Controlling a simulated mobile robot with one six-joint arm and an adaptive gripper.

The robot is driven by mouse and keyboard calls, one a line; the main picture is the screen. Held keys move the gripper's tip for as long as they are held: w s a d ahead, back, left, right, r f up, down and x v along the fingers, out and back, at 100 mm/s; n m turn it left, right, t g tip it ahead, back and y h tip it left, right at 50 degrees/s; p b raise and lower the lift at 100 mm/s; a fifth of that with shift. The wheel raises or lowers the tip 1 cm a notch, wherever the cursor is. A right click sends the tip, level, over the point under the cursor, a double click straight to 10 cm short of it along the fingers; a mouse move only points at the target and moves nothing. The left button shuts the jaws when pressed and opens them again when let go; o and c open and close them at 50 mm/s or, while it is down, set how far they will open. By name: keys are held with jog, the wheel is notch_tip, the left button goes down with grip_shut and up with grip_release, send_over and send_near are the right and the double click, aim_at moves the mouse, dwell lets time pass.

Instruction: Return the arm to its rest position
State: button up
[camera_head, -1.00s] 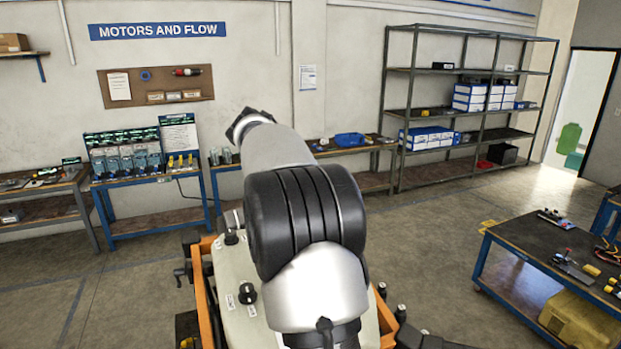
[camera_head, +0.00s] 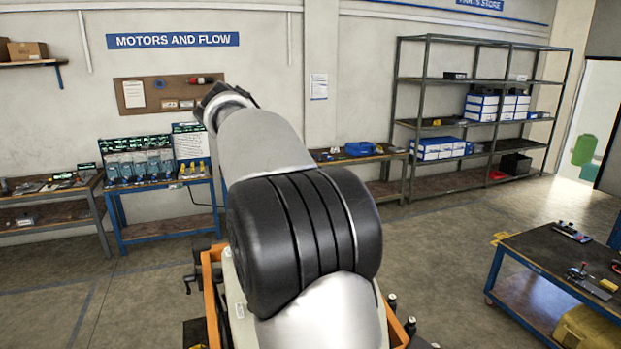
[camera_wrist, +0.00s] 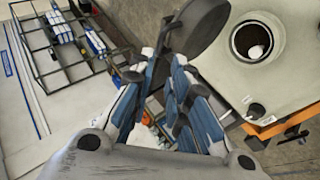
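My arm fills the middle of the head view, folded up in front of the camera, with a black ribbed joint and pale grey links. Its far end points up and to the left. My gripper is hidden behind the arm in the head view. In the wrist view my gripper (camera_wrist: 162,74) shows its two blue-padded fingers standing apart with a gap between them. I see nothing held between them.
A blue bench (camera_head: 166,185) with parts stands against the wall at left. A tall metal shelf (camera_head: 470,125) with blue-and-white boxes is at the back right. A dark-topped workbench (camera_head: 545,250) stands at the right. Open floor (camera_head: 440,235) lies between the shelf and workbench.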

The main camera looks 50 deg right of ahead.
jog(key=shift+a+r, duration=0.35)
jog(key=shift+a, duration=0.05)
jog(key=shift+f, duration=0.1)
jog(key=s+a+f+n+t+y+b, duration=0.15)
jog(key=s+a+f+b, duration=0.25)
jog(key=a+f+b, duration=0.4)
jog(key=s+a+f+n+t+y+b, duration=0.1)
jog(key=s+a+f+t+y+b, duration=0.15)
jog(key=s+a+f+b, duration=0.55)
jog(key=s+a+f+y+b, duration=0.2)
jog(key=s+a+f+b, duration=0.2)
jog(key=f, duration=0.7)
jog(key=s+a+f+y+b, duration=0.2)
jog(key=s+a+f+b, duration=0.3)
jog(key=a+f, duration=0.4)
jog(key=s+a+f+y+b, duration=0.2)
jog(key=s+a+f+b, duration=0.2)
jog(key=f, duration=0.8)
jog(key=s+a, duration=0.1)
jog(key=a, duration=0.1)
jog(key=shift+a+f+n, duration=0.35)
